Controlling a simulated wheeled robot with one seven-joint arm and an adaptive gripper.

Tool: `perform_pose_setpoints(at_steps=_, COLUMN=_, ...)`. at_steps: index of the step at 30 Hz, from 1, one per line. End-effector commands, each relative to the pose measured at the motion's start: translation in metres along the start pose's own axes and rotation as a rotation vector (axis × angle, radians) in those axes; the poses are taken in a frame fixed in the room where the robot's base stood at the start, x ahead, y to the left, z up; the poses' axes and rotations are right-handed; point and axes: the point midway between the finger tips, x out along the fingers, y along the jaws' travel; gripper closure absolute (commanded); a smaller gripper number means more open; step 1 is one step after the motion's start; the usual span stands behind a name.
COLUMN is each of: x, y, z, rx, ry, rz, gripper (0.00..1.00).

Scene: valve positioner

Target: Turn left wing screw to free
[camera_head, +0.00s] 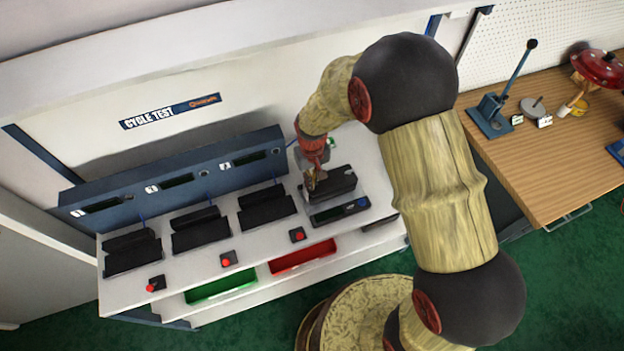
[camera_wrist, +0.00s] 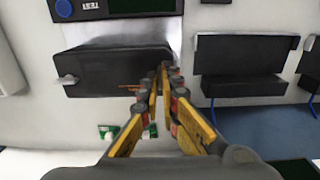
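The black clamp-like box (camera_head: 338,181) sits on the white bench and also shows in the wrist view (camera_wrist: 110,65), where the scene is upside down. One grey wing screw (camera_wrist: 68,80) sticks out at the box's left end in the wrist view. My gripper (camera_head: 311,184) is at the box's left end in the head view, which is its right end in the wrist view. There its fingertips (camera_wrist: 165,73) are drawn close together, appearing shut on the left wing screw. The fingers hide that screw, so its angle cannot be read.
A test unit with a display (camera_head: 340,213) lies in front of the box. Several similar black fixtures (camera_head: 266,205) stand to the left before a blue panel (camera_head: 180,180). Red buttons, a green bin (camera_head: 220,286) and a red bin (camera_head: 303,257) are along the front. A wooden table (camera_head: 540,160) stands right.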

Motion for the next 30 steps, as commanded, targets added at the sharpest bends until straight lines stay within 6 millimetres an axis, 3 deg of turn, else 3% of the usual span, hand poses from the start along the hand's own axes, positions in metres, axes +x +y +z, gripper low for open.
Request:
perform_pose_setpoints(at_steps=11, x=-0.0014, y=0.0, z=-0.0019, rx=-0.004, ry=0.004, rz=0.0, gripper=1.0)
perform_pose_setpoints(at_steps=12, x=-0.0014, y=0.0, z=-0.0019, rx=-0.004, ry=0.004, rz=0.0, gripper=0.94)
perform_pose_setpoints(at_steps=21, x=-0.0005, y=0.0, z=-0.0008, rx=-0.003, ry=0.002, rz=0.0, gripper=0.77)
perform_pose_setpoints(at_steps=30, x=-0.0016, y=0.0, z=-0.0006, rx=-0.003, ry=0.001, rz=0.0, gripper=0.77)
